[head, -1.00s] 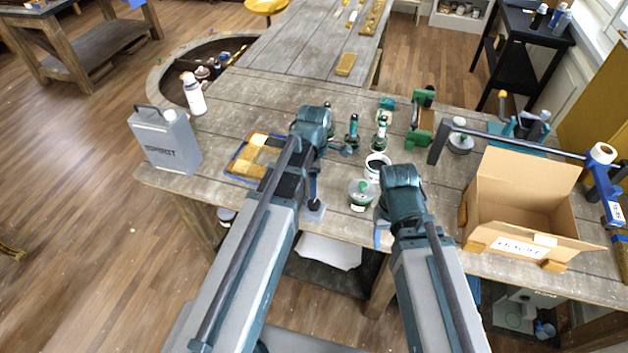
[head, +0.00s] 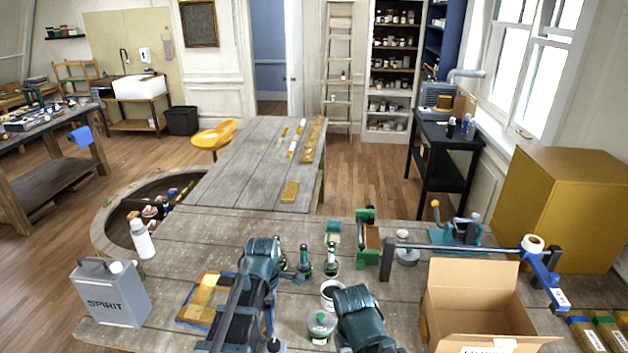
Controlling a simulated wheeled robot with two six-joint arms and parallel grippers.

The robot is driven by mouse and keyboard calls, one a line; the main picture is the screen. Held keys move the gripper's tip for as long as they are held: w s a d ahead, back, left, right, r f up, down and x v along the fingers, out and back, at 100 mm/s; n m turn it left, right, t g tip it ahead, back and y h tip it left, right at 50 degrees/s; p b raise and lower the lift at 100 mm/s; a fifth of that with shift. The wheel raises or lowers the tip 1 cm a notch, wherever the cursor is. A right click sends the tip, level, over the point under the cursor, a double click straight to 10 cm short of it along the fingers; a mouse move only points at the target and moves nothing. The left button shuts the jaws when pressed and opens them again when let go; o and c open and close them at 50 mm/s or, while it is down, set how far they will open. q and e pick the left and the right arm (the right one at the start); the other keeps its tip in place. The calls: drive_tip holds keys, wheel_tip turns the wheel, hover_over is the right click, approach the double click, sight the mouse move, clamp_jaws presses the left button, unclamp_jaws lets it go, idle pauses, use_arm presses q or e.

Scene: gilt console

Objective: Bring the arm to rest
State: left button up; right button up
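My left arm comes up from the bottom, left of centre, with its teal joint over the bench. A blue-grey part beside it, near a dark round knob, may belong to my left gripper (head: 270,328); its fingertips are not clear. My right arm's teal joint stands at the bottom, right of centre. A small blue-grey part at its left edge may belong to my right gripper (head: 341,336); the rest is hidden behind the arm or below the frame. I see nothing held in either, but the fingers are too hidden to be sure.
On the bench (head: 200,232) stand a SPIRIT can (head: 108,294), a white bottle (head: 142,240), green-topped bottles (head: 332,260), a dark-filled cup (head: 330,292), a round green-and-white tin (head: 321,324) and an open carton (head: 478,305). A blue-edged gold pad (head: 197,300) lies beside my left arm.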

use_arm(q)
drive_tip(key=s+d+f+m+b, duration=0.5)
drive_tip(key=s+f+m+b, duration=0.1)
drive_tip(key=m, duration=0.5)
drive_tip(key=s+d+f+m+y+b, duration=0.1)
drive_tip(key=s+d+f+m+b, duration=0.4)
drive_tip(key=m, duration=0.7)
drive_tip(key=shift+s+d+f+m+b, duration=0.3)
drive_tip(key=shift+s+f+b, duration=0.5)
drive_tip(key=shift+s+f, duration=0.25)
drive_tip(key=shift+r, duration=0.1)
